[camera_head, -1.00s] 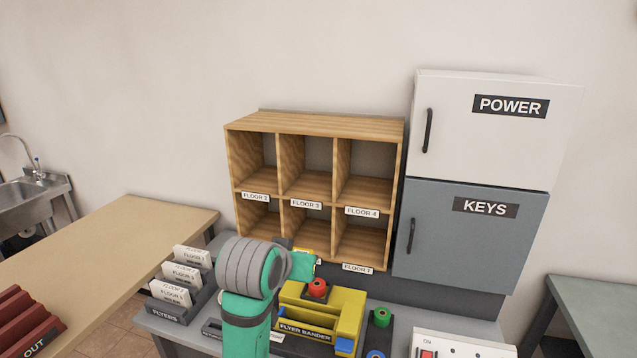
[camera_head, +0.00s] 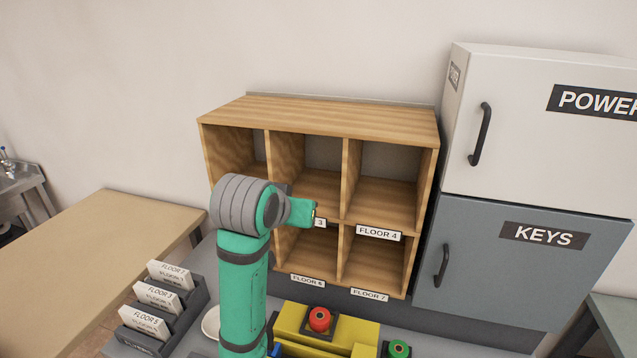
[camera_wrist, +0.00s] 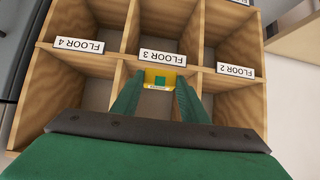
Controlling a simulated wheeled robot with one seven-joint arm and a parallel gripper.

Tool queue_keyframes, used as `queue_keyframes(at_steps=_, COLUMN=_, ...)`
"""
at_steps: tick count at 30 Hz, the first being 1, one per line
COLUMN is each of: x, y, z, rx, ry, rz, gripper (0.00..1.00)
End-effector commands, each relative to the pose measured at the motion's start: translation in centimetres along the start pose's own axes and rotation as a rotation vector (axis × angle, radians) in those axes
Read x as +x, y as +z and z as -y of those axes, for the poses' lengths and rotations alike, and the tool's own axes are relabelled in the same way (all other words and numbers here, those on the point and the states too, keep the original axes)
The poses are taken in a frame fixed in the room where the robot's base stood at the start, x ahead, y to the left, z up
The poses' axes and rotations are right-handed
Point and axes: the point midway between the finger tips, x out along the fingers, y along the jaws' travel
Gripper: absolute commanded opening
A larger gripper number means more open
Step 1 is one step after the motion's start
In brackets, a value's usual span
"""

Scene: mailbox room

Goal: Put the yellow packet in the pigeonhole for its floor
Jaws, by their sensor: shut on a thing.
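The yellow packet (camera_wrist: 171,75) has a green square and a small label too small to read. It shows in the wrist view, held between the two green fingers of my gripper (camera_wrist: 160,84). There it overlaps the opening of the FLOOR 3 pigeonhole (camera_wrist: 208,84), right by the FLOOR 3 label (camera_wrist: 163,57). I cannot tell whether it is inside or just in front. In the head view my arm hides the packet and most of the gripper, and covers part of the FLOOR 3 label (camera_head: 320,223). The wooden pigeonhole unit (camera_head: 330,118) has two rows, with empty compartments visible.
The POWER cabinet (camera_head: 540,150) and KEYS cabinet (camera_head: 530,275) stand close to the unit's right. A flyer rack (camera_head: 190,325) is at lower left. The yellow flyer bander (camera_head: 365,335) with a red knob (camera_head: 319,319) sits below the unit.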

Motion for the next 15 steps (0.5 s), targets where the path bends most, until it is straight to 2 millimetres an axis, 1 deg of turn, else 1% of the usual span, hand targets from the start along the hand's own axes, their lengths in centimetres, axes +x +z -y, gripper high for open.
queue_keyframes(at_steps=5, x=1.5, y=-1.2, z=-0.3, rx=0.001, ry=0.006, rz=-0.001, gripper=0.14)
queue_keyframes(at_steps=8, x=2.9, y=-2.1, z=-0.3, rx=0.001, ry=0.005, rz=0.003, gripper=0.14)
queue_keyframes(at_steps=15, x=7.3, y=-5.6, z=-0.2, rx=0.002, ry=0.002, rz=0.002, gripper=0.14)
